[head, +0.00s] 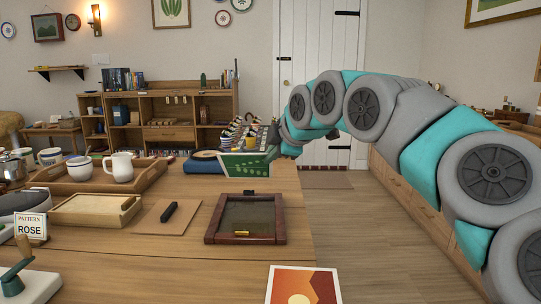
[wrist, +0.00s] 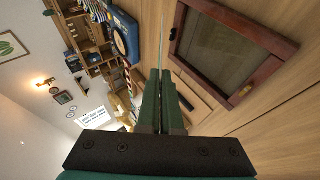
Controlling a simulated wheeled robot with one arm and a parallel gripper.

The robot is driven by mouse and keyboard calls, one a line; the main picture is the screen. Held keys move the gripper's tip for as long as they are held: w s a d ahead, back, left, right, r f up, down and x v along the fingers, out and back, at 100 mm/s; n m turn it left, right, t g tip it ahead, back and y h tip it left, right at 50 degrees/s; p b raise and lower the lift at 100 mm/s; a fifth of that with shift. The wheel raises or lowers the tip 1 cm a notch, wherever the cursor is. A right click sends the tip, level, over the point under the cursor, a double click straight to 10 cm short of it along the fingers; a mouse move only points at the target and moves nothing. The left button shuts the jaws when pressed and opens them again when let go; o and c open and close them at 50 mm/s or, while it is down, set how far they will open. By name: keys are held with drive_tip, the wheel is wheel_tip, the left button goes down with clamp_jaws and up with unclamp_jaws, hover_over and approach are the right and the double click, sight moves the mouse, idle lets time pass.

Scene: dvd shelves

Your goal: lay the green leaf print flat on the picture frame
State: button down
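The green leaf print (head: 240,166) is a dark green sheet with lighter leaf shapes. It is held up on edge, tilted, beyond the picture frame's far side. In the wrist view it shows edge-on as a thin line (wrist: 161,42) from between the fingertips. My gripper (wrist: 160,75) is shut on it. The picture frame (head: 212,226) lies flat on the table, dark red-brown wood around a grey pane with a brass piece in front. It shows at upper right in the wrist view (wrist: 262,78).
An orange print (head: 303,287) lies at the table's front edge. A brown mat (head: 150,219) with a black tool (head: 169,211) and a wooden tray (head: 95,209) are left of the frame. A blue book (head: 203,166) and a mug tray (head: 60,182) stand farther back.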

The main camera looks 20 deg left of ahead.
drive_tip(key=shift+d+r+p, duration=0.15)
drive_tip(key=shift+p, duration=0.3)
wheel_tip(320, 180, down, 7)
drive_tip(key=b, duration=0.2)
idle(0.4)
idle(0.5)
drive_tip(key=c, duration=1)
unclamp_jaws()
drive_tip(key=v, duration=0.7)
drive_tip(key=shift+s+b, duration=0.3)
drive_tip(key=shift+d, duration=0.15)
